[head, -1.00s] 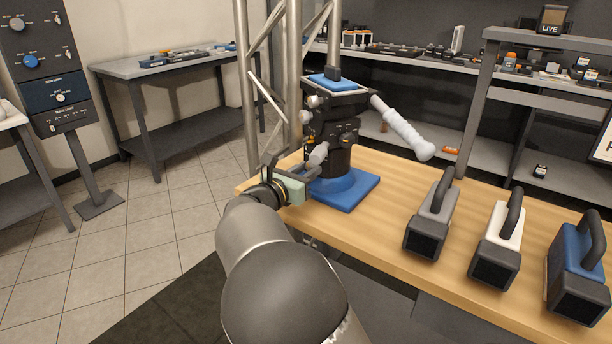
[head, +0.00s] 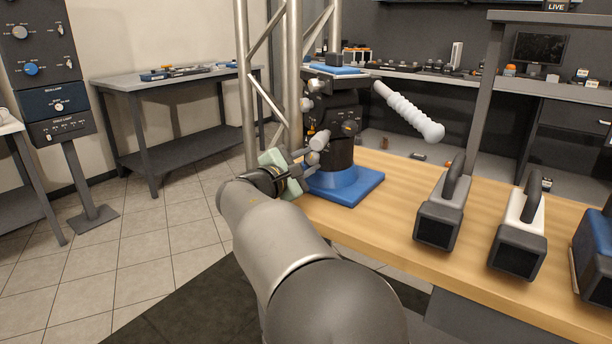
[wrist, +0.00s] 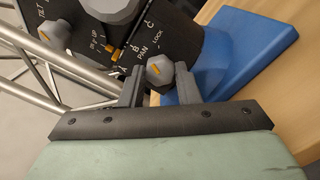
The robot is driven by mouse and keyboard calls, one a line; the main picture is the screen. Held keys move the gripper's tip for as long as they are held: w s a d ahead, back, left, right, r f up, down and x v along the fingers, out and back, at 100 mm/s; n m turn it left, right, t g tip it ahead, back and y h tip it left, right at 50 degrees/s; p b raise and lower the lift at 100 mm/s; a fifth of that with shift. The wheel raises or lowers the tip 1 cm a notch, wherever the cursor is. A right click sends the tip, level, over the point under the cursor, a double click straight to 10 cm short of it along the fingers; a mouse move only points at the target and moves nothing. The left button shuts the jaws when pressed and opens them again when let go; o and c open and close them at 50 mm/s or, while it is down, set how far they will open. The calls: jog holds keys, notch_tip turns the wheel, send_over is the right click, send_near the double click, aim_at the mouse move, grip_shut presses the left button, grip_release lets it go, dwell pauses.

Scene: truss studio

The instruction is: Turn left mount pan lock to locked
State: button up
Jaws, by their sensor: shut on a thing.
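The left mount is a black pan head (head: 333,110) on a blue base (head: 345,185) at the bench's left end. Its pan lock knob (wrist: 160,71) is a grey faceted knob with an orange mark, below the "PAN" and "LOCK" lettering in the wrist view. My gripper (wrist: 159,84) is shut on this knob, one dark finger on each side. In the head view my gripper (head: 306,158) reaches the mount's near left side. The fingers hide the knob's sides, and I cannot tell which label the orange mark points to.
A white ribbed handle (head: 408,110) sticks out right of the mount. Metal truss poles (head: 292,80) stand close behind it. Grey (head: 440,215) and white (head: 520,230) handled units and a blue one stand on the wooden bench (head: 385,218) to the right.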

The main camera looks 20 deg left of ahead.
jog(key=shift+f+m+b, duration=0.1)
jog(key=shift+m+b, duration=1.85)
jog(key=shift+m, duration=0.05)
jog(key=o, duration=1)
jog(key=shift+c, duration=0.2)
jog(key=shift+s, duration=0.15)
jog(key=p+v, duration=0.3)
jog(key=v, duration=1.4)
jog(key=shift+s+a+r, duration=0.1)
jog(key=shift+r, duration=0.1)
